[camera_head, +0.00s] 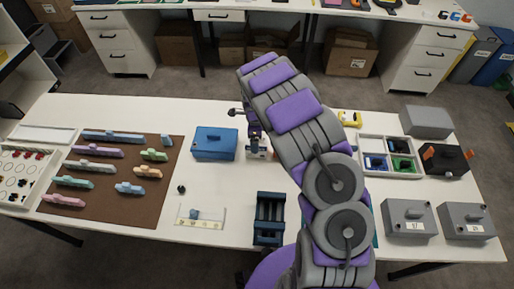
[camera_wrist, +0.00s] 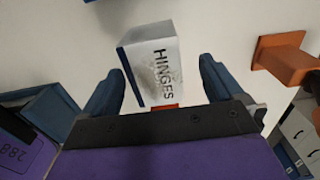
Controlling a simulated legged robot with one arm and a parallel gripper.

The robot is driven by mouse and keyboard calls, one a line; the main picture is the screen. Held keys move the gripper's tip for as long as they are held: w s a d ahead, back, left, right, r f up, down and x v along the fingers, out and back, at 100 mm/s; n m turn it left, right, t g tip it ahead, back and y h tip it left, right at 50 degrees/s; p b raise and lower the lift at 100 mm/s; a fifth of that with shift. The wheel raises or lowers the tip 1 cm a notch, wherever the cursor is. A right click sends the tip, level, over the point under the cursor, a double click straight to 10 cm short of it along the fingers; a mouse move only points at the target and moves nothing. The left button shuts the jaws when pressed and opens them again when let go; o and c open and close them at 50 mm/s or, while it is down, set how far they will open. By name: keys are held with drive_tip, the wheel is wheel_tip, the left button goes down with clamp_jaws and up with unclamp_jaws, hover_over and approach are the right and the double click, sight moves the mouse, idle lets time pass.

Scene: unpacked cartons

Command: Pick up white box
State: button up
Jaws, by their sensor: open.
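The white box (camera_wrist: 152,70), printed "HINGES", stands on the white table between the two spread fingers of my gripper (camera_wrist: 155,85) in the wrist view. I see no finger touching it there; white table shows on both sides of the box. In the head view only a small part of the white box (camera_head: 258,154) shows below my gripper (camera_head: 255,135), near the table's middle. My arm hides much of the area to its right.
A blue case (camera_head: 214,144) stands just left of my gripper. An orange object (camera_wrist: 285,58) is at the right in the wrist view. A dark blue rack (camera_head: 269,218) stands toward the table's front edge. A divided white tray (camera_head: 390,157) lies to the right.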

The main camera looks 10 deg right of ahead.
drive_tip(key=shift+s+f, duration=0.1)
drive_tip(key=shift+f, duration=0.45)
wheel_tip(320, 180, down, 4)
drive_tip(key=shift+s+f+b, duration=0.1)
drive_tip(key=shift+s+b, duration=0.05)
drive_tip(key=shift+b, duration=0.65)
drive_tip(key=shift+d, duration=0.1)
drive_tip(key=shift+c, duration=0.3)
drive_tip(key=c, duration=1.1)
